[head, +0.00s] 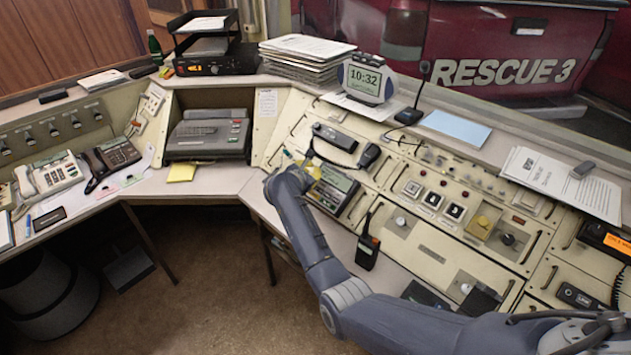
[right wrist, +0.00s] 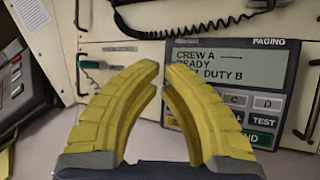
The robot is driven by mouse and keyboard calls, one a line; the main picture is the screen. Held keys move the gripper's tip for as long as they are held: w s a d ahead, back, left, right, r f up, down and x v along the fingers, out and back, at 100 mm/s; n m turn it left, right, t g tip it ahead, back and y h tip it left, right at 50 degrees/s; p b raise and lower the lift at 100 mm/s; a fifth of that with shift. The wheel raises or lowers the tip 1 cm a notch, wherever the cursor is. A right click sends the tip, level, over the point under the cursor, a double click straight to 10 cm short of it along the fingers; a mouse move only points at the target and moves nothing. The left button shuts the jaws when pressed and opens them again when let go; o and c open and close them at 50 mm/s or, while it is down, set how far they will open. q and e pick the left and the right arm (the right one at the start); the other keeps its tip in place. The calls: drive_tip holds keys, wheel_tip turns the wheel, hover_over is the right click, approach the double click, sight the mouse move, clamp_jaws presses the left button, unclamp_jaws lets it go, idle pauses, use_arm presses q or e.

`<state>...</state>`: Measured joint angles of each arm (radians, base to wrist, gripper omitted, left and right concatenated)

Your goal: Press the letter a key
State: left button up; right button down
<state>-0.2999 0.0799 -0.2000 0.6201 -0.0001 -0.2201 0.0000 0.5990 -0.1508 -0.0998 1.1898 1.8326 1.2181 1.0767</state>
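The paging unit (head: 334,187) is a grey box with a lit screen, set in the sloping console near the middle of the head view. In the right wrist view the paging unit (right wrist: 284,47) fills the right side, its screen reading "CREW A", "READY" and "DUTY B". Its C key (right wrist: 236,101), D key (right wrist: 262,103), TEST key (right wrist: 263,120) and green key (right wrist: 263,139) show. No A key is visible; my right finger covers the left of the keypad. My right gripper (right wrist: 161,72) has yellow fingers with tips nearly together and nothing between them, left of the unit. My left gripper is not in view.
A black handset (right wrist: 190,15) with a coiled cord lies above the fingers. A handheld radio (head: 368,250) stands right of the unit. A typewriter-like machine (head: 208,134) and yellow notes (head: 181,172) are to the left. Console handles stick out nearby.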

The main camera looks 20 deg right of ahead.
drive_tip(key=shift+s+a+r, duration=0.2)
drive_tip(key=shift+a+r, duration=0.15)
drive_tip(key=shift+r, duration=0.25)
drive_tip(key=shift+s+a+r, duration=0.2)
drive_tip(key=shift+a+r, duration=0.15)
drive_tip(key=shift+r, duration=0.25)
drive_tip(key=shift+s+a+r, duration=0.2)
drive_tip(key=shift+a+r, duration=0.15)
drive_tip(key=shift+r, duration=0.25)
